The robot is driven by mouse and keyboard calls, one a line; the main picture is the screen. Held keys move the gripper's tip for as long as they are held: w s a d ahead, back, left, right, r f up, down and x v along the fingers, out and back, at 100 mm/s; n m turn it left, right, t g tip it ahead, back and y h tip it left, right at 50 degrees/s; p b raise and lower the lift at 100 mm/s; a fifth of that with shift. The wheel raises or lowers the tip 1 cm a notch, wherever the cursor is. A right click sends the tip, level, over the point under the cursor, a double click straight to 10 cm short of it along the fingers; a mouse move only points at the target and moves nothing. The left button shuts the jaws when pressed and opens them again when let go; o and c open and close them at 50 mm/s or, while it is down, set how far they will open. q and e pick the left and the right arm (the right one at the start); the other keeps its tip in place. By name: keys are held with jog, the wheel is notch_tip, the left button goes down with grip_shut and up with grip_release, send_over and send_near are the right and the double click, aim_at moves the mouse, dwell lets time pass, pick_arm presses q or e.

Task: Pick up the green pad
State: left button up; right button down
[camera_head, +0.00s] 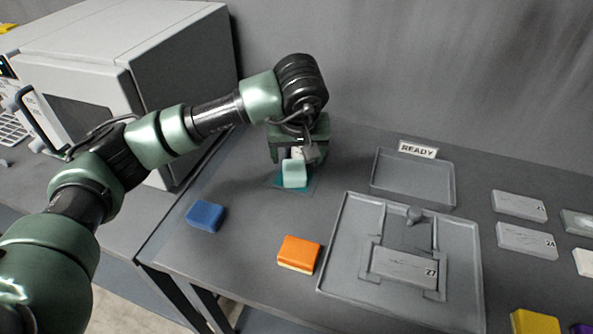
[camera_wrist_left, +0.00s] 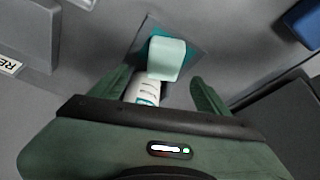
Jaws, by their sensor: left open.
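The green pad (camera_head: 294,172) is a pale mint block with rounded edges. It is at a teal square (camera_head: 279,184) on the grey table, and I cannot tell its exact contact with it. My left gripper (camera_head: 298,158) is over the pad's back part, pointing down. In the left wrist view, the pad (camera_wrist_left: 167,58) shows just beyond the open fingers (camera_wrist_left: 160,77), roughly centred between them and not gripped. A white labelled object (camera_wrist_left: 146,91) shows between the fingers, nearer the palm. My right gripper is not in view.
A blue pad (camera_head: 206,216) and an orange pad (camera_head: 298,254) lie on the near table. A grey tray (camera_head: 335,268) holds a block marked 27. A smaller tray (camera_head: 388,194) by the READY sign (camera_head: 417,149) is empty. A large grey machine (camera_head: 185,60) stands left.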

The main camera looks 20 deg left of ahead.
aim_at(294, 168)
pick_arm(q)
jog(key=shift+a+f, duration=0.2)
jog(key=shift+a, duration=0.1)
jog(key=p+x, duration=0.1)
jog(key=x, duration=0.2)
jog(key=p+x, duration=0.1)
jog(key=x, duration=0.2)
jog(key=shift+s+f, duration=0.15)
jog(key=shift+f, duration=0.05)
jog(key=shift+a+f, duration=0.1)
jog(key=shift+f, duration=0.2)
jog(key=c, duration=1.4)
jog(key=shift+r+p, duration=0.2)
jog(key=shift+p, duration=0.15)
jog(key=shift+c, duration=0.2)
